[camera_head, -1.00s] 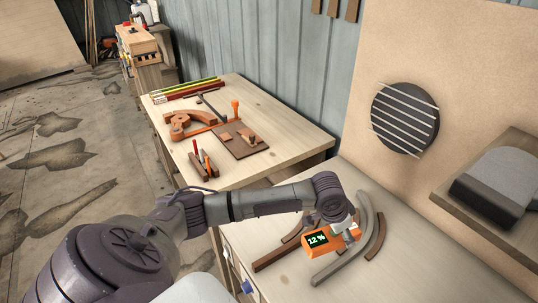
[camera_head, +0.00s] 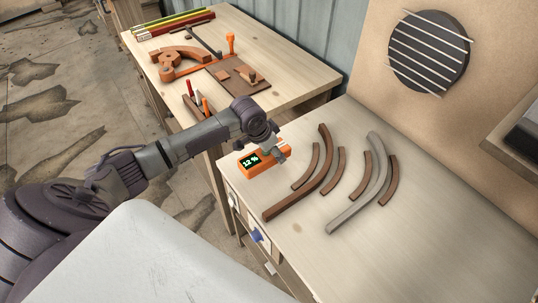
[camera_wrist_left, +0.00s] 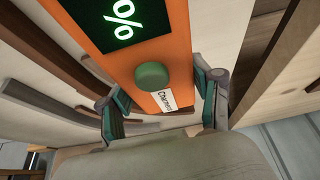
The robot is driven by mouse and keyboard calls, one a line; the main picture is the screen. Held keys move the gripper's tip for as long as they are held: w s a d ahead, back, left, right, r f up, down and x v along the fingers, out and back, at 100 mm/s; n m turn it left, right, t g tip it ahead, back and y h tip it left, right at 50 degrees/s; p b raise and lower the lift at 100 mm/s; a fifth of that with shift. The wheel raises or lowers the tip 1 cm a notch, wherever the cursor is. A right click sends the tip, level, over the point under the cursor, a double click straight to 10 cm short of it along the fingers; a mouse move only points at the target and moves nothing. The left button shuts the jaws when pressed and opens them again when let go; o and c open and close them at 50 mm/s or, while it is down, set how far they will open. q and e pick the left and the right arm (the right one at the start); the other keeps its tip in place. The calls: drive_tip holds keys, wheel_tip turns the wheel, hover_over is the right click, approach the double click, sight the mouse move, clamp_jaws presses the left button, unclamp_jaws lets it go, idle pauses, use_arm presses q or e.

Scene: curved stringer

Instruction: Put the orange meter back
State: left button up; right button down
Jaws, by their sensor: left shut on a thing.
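The orange meter (camera_head: 262,163) has a dark display reading "12 %" with green-lit digits. It is at the left edge area of the near bench, left of the curved wooden strips. My left gripper (camera_head: 279,153) is shut on it. In the left wrist view the orange meter (camera_wrist_left: 190,45) lies between the two fingers of the left gripper (camera_wrist_left: 163,95), with a green round button and a white label showing. I cannot tell whether the meter touches the bench top. My right gripper is not in view.
Several curved brown strips (camera_head: 330,163) and a grey curved piece (camera_head: 366,200) lie on the near bench (camera_head: 440,240). A round grille (camera_head: 429,52) is on the wall panel.

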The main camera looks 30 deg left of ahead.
sight(258, 154)
use_arm(q)
drive_tip(key=shift+a+f, duration=0.4)
drive_tip(key=shift+a, duration=0.15)
wheel_tip(258, 154, down, 3)
drive_tip(key=shift+f+p, duration=0.15)
drive_tip(key=shift+p, duration=0.3)
drive_tip(key=shift+f, duration=0.4)
drive_tip(key=o, duration=1.1)
drive_tip(key=shift+o, duration=0.2)
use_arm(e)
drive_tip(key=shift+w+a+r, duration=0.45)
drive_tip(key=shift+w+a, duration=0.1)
use_arm(q)
drive_tip(key=shift+r, duration=0.2)
drive_tip(key=v, duration=1.2)
drive_tip(key=shift+d+f+b, duration=0.1)
drive_tip(key=shift+b, duration=0.3)
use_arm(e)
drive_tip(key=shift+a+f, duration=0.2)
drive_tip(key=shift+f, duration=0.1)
